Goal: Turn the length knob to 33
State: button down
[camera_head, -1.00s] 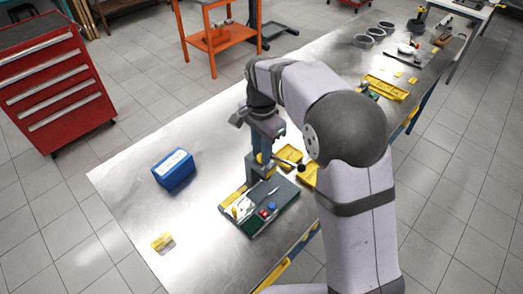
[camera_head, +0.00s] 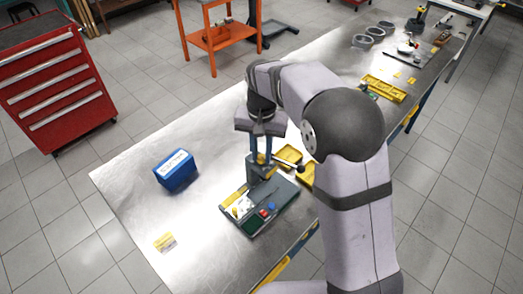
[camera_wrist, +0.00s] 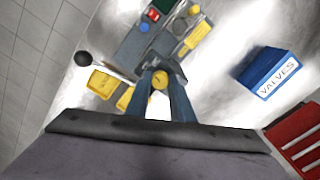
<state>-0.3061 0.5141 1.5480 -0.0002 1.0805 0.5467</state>
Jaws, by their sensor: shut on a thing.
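The measuring device (camera_head: 282,192) is a dark grey base with a green screen (camera_head: 251,224), a red button and a blue button. An upright grey post stands at its back end. My gripper (camera_head: 261,158) is over this post and points down. In the wrist view its two blue-grey fingers (camera_wrist: 160,82) close on a round yellow knob (camera_wrist: 160,79) at the post. The knob's dial marks and the screen's reading are too small to make out. A black ball-ended lever (camera_head: 301,168) sticks out beside the post and also shows in the wrist view (camera_wrist: 83,58).
A blue box marked VALVES (camera_head: 175,170) stands to the left on the metal bench. Yellow trays (camera_head: 289,154) lie close behind the device. A yellow card (camera_head: 165,242) lies near the front left. The bench between box and device is clear.

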aim_at(262, 157)
jog(key=shift+r+n, duration=0.1)
jog(key=shift+n, duration=1.2)
jog(key=c, duration=1.5)
grip_release()
jog(key=shift+c, duration=0.2)
jog(key=shift+r+b, duration=0.95)
jog(key=shift+r, duration=2.7)
jog(key=s+d+f+p, duration=0.3)
jog(key=s+d, duration=0.4)
jog(key=s, duration=0.4)
jog(key=s+d+f+p, duration=0.3)
jog(key=s+d, duration=0.4)
jog(key=s, duration=0.4)
jog(key=shift+p, duration=0.35)
